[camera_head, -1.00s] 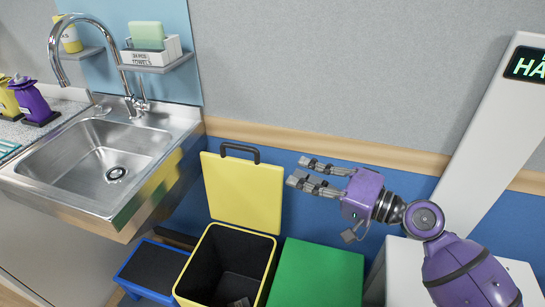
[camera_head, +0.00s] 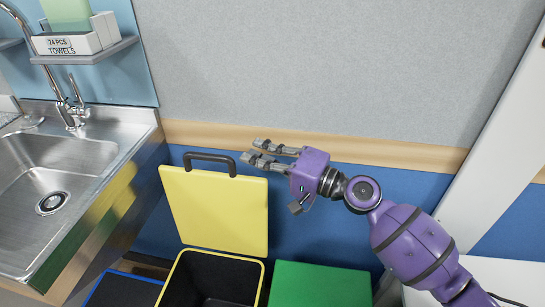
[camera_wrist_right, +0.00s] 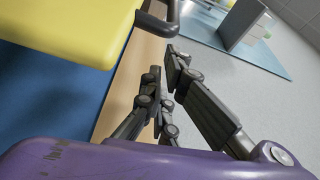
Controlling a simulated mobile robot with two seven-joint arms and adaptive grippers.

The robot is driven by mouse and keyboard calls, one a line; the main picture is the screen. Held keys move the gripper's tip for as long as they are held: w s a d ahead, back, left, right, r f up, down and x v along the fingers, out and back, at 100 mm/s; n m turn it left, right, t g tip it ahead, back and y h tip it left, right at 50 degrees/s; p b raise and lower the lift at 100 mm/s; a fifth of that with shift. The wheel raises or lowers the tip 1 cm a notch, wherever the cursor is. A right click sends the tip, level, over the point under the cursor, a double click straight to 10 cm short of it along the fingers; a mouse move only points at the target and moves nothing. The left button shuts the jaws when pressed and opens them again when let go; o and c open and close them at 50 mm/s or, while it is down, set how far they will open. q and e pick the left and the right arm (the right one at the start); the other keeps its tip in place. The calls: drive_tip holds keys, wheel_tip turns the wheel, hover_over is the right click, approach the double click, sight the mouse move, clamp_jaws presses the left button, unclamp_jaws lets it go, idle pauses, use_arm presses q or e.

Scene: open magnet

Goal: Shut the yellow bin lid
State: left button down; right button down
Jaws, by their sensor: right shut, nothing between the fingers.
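The yellow bin lid (camera_head: 213,212) stands upright, swung open behind the yellow bin (camera_head: 257,287). Its dark handle (camera_head: 209,158) is on the top edge. My right gripper (camera_head: 250,151) is shut and empty. In the head view its fingertips appear just right of the handle, over the lid's top right corner; I see no clear contact. In the right wrist view the lid (camera_wrist_right: 65,25) fills the upper left, and the handle (camera_wrist_right: 160,25) is just beyond the fingertips (camera_wrist_right: 163,62). My left gripper is not in view.
A green lid (camera_head: 320,288) is closed to the right of the yellow bin, and a blue bin (camera_head: 120,290) is to its left. The steel sink (camera_head: 70,160) and a shelf (camera_head: 90,50) are at left. A white panel (camera_head: 500,150) leans at right.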

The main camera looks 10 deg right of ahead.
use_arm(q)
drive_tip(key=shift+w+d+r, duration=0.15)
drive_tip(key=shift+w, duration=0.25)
use_arm(e)
drive_tip(key=x, duration=0.3)
drive_tip(key=shift+w+a, duration=0.2)
drive_tip(key=shift+a, duration=0.05)
drive_tip(key=shift+s, duration=0.1)
